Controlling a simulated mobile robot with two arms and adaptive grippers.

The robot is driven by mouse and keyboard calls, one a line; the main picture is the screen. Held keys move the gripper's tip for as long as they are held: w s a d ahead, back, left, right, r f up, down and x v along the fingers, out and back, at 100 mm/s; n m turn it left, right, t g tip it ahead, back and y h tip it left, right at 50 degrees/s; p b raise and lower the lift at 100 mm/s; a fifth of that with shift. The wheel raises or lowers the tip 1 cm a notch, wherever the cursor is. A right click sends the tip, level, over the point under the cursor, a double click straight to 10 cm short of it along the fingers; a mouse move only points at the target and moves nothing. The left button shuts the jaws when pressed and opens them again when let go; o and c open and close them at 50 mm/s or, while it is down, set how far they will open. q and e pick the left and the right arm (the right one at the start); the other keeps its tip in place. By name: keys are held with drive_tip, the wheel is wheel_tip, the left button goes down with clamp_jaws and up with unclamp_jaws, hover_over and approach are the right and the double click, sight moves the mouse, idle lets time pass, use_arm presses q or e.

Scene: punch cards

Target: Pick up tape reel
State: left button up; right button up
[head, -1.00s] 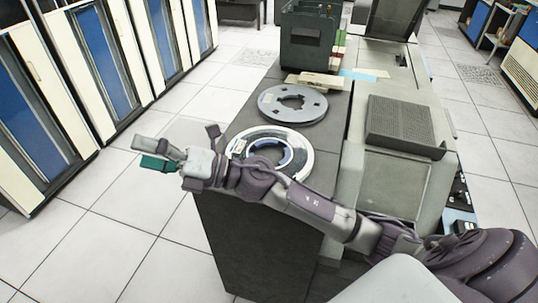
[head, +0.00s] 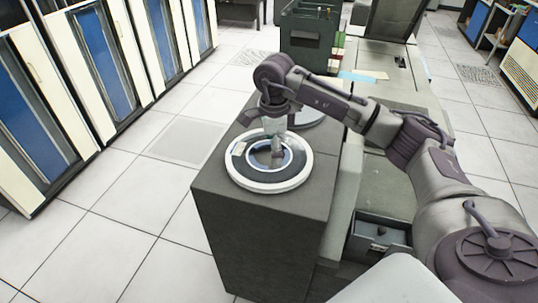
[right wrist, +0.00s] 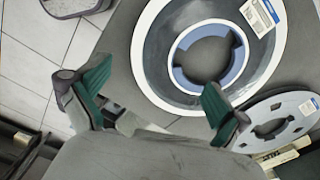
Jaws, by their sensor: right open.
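A tape reel (head: 268,188) with a white outer rim, dark face and blue-edged hub lies flat on the dark cabinet top. It also shows in the right wrist view (right wrist: 163,88), with a label on its face. My right gripper (head: 276,153) points down over the reel's middle in the head view. In the right wrist view its green-padded fingers (right wrist: 155,98) are spread wide with nothing between them. One fingertip overlaps the reel's rim; I cannot tell if it touches. My left gripper is not in view.
A grey reel (head: 312,118) lies behind, partly hidden by my right arm; it also shows in the right wrist view (right wrist: 293,104). A dark green box (head: 305,45) stands at the back. Tall blue-and-cream cabinets (head: 105,65) line the left, with free floor between.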

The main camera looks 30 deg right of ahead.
sight(273, 177)
wheel_tip(273, 177, down, 4)
drive_tip(key=shift+r+p, duration=0.2)
drive_tip(key=shift+p, duration=0.15)
drive_tip(key=shift+s+a+f+p, duration=0.1)
drive_tip(key=shift+f+p, duration=0.35)
drive_tip(key=shift+f, duration=0.05)
wheel_tip(273, 177, down, 4)
drive_tip(key=shift+r+p, duration=0.2)
drive_tip(key=shift+p, duration=0.8)
drive_tip(key=shift+f, duration=0.5)
drive_tip(key=shift+c, duration=0.2)
drive_tip(key=shift+s, duration=0.1)
drive_tip(key=c, duration=1.7)
drive_tip(key=shift+r, duration=0.1)
